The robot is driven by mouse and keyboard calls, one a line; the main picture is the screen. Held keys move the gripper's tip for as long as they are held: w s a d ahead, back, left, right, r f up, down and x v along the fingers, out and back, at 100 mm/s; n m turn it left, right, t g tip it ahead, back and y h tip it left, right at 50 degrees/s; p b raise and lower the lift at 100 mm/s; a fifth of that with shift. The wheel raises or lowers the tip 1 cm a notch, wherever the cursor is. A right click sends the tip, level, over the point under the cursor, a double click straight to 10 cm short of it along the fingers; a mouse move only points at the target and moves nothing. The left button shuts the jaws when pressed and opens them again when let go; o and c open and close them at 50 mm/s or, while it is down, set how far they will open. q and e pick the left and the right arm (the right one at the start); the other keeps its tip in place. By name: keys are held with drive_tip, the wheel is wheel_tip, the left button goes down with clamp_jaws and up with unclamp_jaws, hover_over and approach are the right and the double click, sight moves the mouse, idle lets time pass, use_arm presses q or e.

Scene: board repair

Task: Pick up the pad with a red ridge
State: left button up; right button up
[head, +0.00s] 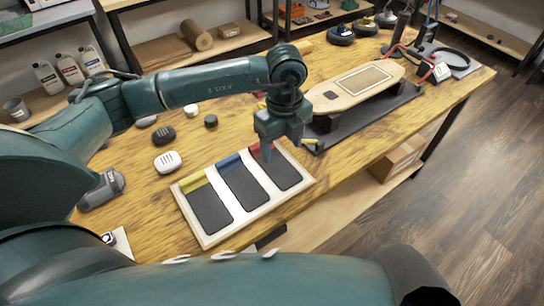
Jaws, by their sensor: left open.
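The pad with a red ridge (284,173) is dark and lies at the right end of a white tray (206,240). Its red ridge is partly hidden behind my left gripper. The pad with a blue ridge (244,187) lies in the middle, and the pad with a yellow ridge (208,211) lies at the left end. My left gripper (284,148) is open, pointing down over the far end of the red-ridged pad. I cannot tell its exact height above the pad. My right gripper is not in view.
A wooden skateboard deck (355,84) rests on a stand on a dark mat (370,118) beyond the tray. Small dark and white objects, including a white oval one (167,161), lie left of the tray. The wooden table's (345,160) front edge runs close to the tray's right side.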

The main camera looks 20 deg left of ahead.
sight(281, 170)
use_arm(q)
drive_tip(key=shift+a+f, duration=0.1)
drive_tip(key=shift+f, duration=3.3)
drive_tip(key=c, duration=0.6)
